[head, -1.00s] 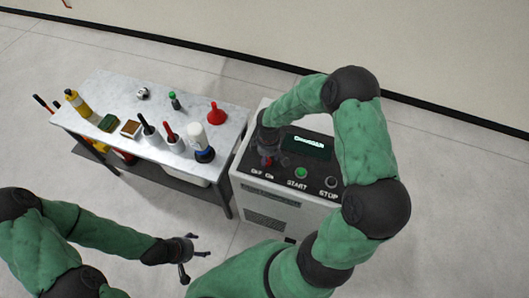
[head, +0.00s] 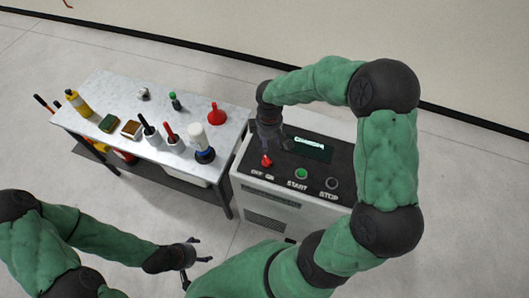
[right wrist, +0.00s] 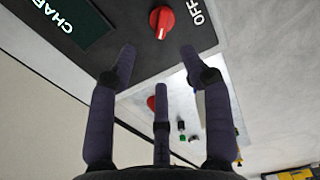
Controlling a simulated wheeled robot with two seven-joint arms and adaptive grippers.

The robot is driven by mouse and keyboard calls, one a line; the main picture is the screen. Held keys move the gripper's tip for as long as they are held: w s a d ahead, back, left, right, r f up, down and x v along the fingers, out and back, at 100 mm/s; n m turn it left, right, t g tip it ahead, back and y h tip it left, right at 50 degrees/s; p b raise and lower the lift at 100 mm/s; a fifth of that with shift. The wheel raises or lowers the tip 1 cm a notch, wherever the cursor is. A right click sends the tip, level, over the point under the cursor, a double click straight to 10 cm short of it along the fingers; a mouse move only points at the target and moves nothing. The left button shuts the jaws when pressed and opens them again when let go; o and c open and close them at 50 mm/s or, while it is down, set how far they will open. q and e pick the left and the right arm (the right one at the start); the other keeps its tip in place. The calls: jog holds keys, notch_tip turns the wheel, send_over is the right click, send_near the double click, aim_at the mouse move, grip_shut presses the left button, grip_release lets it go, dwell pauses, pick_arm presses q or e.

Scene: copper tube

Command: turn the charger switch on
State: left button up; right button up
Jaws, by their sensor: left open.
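The charger (head: 290,200) is a pale cabinet with a dark sloped top. Its red rotary switch (head: 266,160) sits at the panel's left, above the OFF and ON labels. In the right wrist view the red switch (right wrist: 162,20) shows a white mark at its lower edge, with OFF to its right. My right gripper (head: 276,147) is over the panel beside the switch. Its fingers (right wrist: 157,60) are spread and empty, and the switch appears beyond the tips, apart from them. My left gripper (head: 203,252) is open and empty, low in front of the workbench.
A green START button (head: 301,174), a dark STOP button (head: 332,183) and a display (head: 308,148) share the panel. A workbench (head: 110,90) stands left, holding a red funnel (head: 216,114), a white-topped bottle (head: 199,138) and several other items.

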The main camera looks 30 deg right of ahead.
aim_at(267, 160)
jog(key=shift+r, duration=0.55)
notch_tip(267, 160, down, 12)
jog(key=m+b, duration=0.8)
jog(key=b, duration=1)
jog(key=shift+d+m, duration=0.1)
jog(key=shift+m, duration=0.2)
